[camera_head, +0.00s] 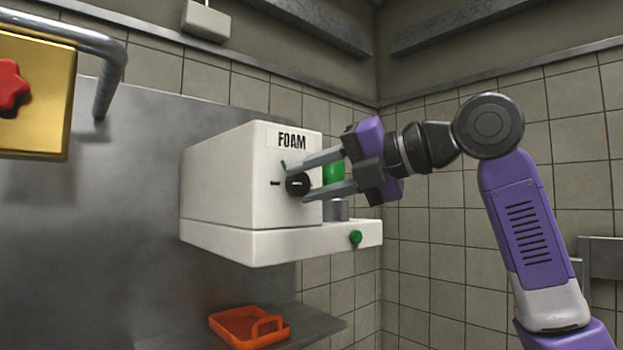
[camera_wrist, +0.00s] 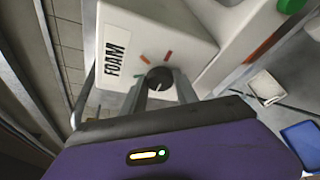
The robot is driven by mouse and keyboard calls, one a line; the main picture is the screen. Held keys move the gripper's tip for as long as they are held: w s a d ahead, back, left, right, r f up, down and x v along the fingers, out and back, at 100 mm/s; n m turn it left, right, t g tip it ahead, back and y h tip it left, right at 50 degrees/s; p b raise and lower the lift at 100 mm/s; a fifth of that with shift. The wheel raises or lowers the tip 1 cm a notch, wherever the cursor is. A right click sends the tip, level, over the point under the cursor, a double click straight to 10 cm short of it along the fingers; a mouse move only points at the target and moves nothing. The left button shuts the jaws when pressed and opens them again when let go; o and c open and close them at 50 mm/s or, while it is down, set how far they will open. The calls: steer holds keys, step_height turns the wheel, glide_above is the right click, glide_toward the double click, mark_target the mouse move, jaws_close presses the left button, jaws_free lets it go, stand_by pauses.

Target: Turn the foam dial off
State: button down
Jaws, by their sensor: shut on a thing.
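The white foam machine (camera_head: 225,190) has a label reading FOAM and a black foam dial (camera_head: 297,184) on its front face. My gripper (camera_head: 305,180) is at the dial, one finger above it and one below in the head view. In the wrist view the black dial (camera_wrist: 159,79) sits between the two fingertips (camera_wrist: 160,86), with a pale line on it and two reddish marks on the panel near it. The fingers are shut on the dial. The exact angle of the dial's line is hard to read.
A green cylinder (camera_head: 334,172) and a green button (camera_head: 355,237) are on the machine near my gripper. An orange tray (camera_head: 245,328) lies on the shelf below. A gold panel with a red knob (camera_head: 12,85) and a metal pipe (camera_head: 112,70) are at left.

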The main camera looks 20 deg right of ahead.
steer(key=shift+a+f, duration=0.1)
steer(key=shift+f, duration=0.05)
steer(key=c, duration=0.9)
jaws_free()
steer(key=shift+c, duration=0.2)
steer(key=b+v, duration=0.1)
steer(key=v, duration=0.7)
steer(key=shift+b, duration=0.4)
